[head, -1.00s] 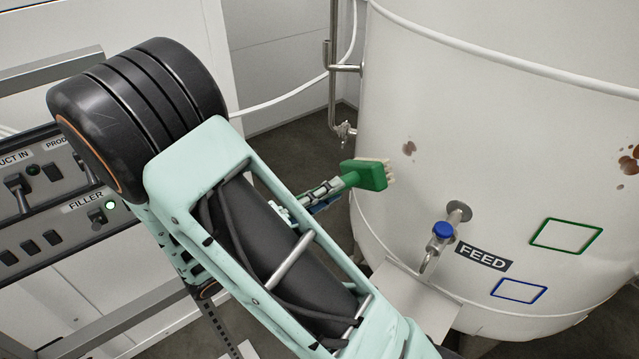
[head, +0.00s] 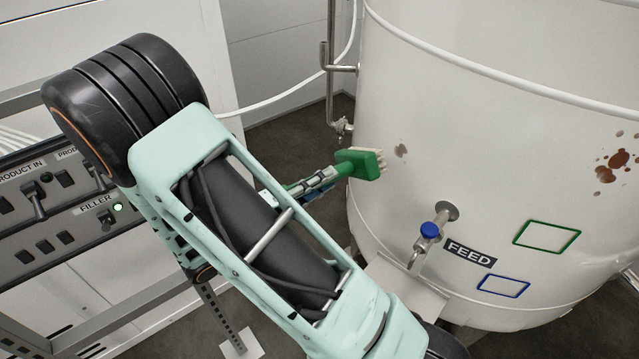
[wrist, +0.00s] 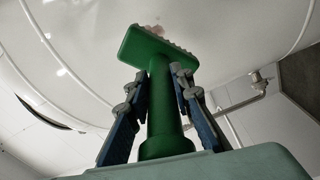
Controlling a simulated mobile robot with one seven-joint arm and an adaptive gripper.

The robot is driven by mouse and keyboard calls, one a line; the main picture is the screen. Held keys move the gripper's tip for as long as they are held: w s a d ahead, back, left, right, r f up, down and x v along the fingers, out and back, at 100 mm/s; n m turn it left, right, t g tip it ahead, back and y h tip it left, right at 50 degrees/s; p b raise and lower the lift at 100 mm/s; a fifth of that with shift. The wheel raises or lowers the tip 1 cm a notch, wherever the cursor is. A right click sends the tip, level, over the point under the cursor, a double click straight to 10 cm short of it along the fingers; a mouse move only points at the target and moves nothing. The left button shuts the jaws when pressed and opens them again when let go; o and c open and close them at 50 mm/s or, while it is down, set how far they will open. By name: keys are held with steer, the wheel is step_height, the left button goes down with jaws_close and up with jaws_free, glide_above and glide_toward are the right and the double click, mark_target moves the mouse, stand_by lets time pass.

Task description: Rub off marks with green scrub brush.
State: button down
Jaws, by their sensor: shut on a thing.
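The green scrub brush (head: 362,164) has a green block head with pale bristles facing the white tank (head: 480,90). My gripper (head: 318,183) is shut on its handle; in the wrist view the gripper (wrist: 160,95) has one finger on each side of the green handle (wrist: 163,115). A small brown mark (head: 401,150) is on the tank just right of the bristles. A larger cluster of brown marks (head: 614,163) is farther right. In the wrist view a mark (wrist: 154,29) shows just beyond the brush head. Whether the bristles touch the tank is unclear.
A valve with a blue knob (head: 430,230) sticks out of the tank below the brush, beside a FEED label (head: 469,253). Green (head: 547,236) and blue (head: 503,286) outlined squares are on the tank. A control panel (head: 60,205) stands at left; a pipe (head: 331,90) runs behind.

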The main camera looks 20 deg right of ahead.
mark_target(352, 169)
steer(key=shift+s+p+x, duration=0.15)
steer(key=shift+p+x, duration=0.2)
steer(key=shift+x, duration=1.15)
steer(key=shift+s+p+x, duration=0.15)
steer(key=shift+p+x, duration=0.2)
steer(key=shift+x, duration=1.2)
steer(key=shift+d, duration=0.1)
steer(key=shift+b+x, duration=0.4)
steer(key=shift+x, duration=0.75)
steer(key=shift+s, duration=0.15)
steer(key=shift+s+d+f+b, duration=0.15)
steer(key=shift+s+b, duration=0.1)
steer(key=shift+s, duration=0.4)
steer(key=shift+s+d+r+b, duration=0.1)
steer(key=shift+s+b, duration=0.1)
steer(key=shift+s, duration=0.45)
steer(key=shift+s+d+f+b, duration=0.15)
steer(key=shift+s+b, duration=0.1)
steer(key=shift+s, duration=0.4)
steer(key=shift+w+d+b, duration=0.1)
steer(key=shift+b, duration=0.25)
steer(key=shift+w+a+r+b, duration=0.1)
steer(key=shift+w+a+b, duration=0.1)
steer(key=shift+w, duration=0.75)
steer(key=shift+w+a+r+b, duration=0.1)
steer(key=shift+w+a+b, duration=0.1)
steer(key=shift+w, duration=0.8)
